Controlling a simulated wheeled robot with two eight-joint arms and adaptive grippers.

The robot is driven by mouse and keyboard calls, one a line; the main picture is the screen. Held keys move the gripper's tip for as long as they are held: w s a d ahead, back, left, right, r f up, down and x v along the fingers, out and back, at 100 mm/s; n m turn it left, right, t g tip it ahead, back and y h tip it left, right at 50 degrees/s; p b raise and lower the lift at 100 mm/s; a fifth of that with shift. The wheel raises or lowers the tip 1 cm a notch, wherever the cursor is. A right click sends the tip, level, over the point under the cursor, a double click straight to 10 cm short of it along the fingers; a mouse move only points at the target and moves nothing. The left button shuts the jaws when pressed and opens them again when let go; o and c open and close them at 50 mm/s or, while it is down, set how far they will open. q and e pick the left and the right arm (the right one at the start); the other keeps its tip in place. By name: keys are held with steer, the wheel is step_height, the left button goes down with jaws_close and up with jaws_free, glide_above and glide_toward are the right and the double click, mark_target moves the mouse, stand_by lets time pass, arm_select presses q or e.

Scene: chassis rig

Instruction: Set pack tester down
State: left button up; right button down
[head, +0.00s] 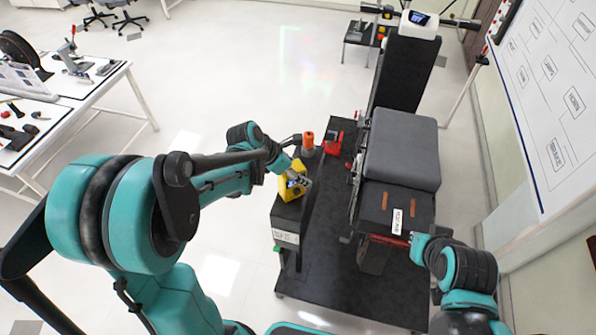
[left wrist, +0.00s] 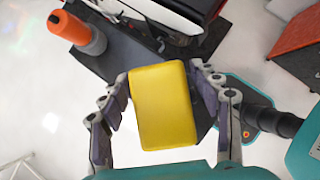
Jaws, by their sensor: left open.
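The yellow pack tester (head: 291,186) sits on a dark narrow side shelf (head: 286,212) left of the chassis rig. My left gripper (head: 301,180) is at the tester. In the left wrist view, the plain yellow back of the tester (left wrist: 163,108) lies between the spread fingers of my left gripper (left wrist: 162,78). The fingers are open, one on each side of it; whether either touches it is hard to tell. My right gripper (head: 412,243) is at the red bar near the rig's front end, and its fingers are too small and covered to read.
An orange-capped bottle (head: 308,145) and a red device (head: 333,142) stand just beyond the tester. The rig carries a grey padded block (head: 401,148) and a dark box with a white label. A white workbench (head: 80,95) with tools is at left. The floor between is clear.

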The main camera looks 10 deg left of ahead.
arm_select(q)
steer(key=v, duration=1)
steer(key=shift+s+r+p, duration=0.1)
steer(key=shift+r+p, duration=0.05)
steer(key=shift+p, duration=0.15)
steer(key=s+m+t+y, duration=0.2)
steer(key=s+m, duration=1.1)
steer(key=m, duration=1.3)
steer(key=y, duration=0.2)
steer(key=shift+s+d+m+t+y, duration=0.2)
steer(key=shift+s+m+t+y, duration=0.1)
steer(key=shift+s+y, duration=0.1)
step_height(320, 180, down, 28)
steer(key=b, duration=2.7)
steer(key=shift+r+b, duration=0.2)
steer(key=shift+b, duration=0.1)
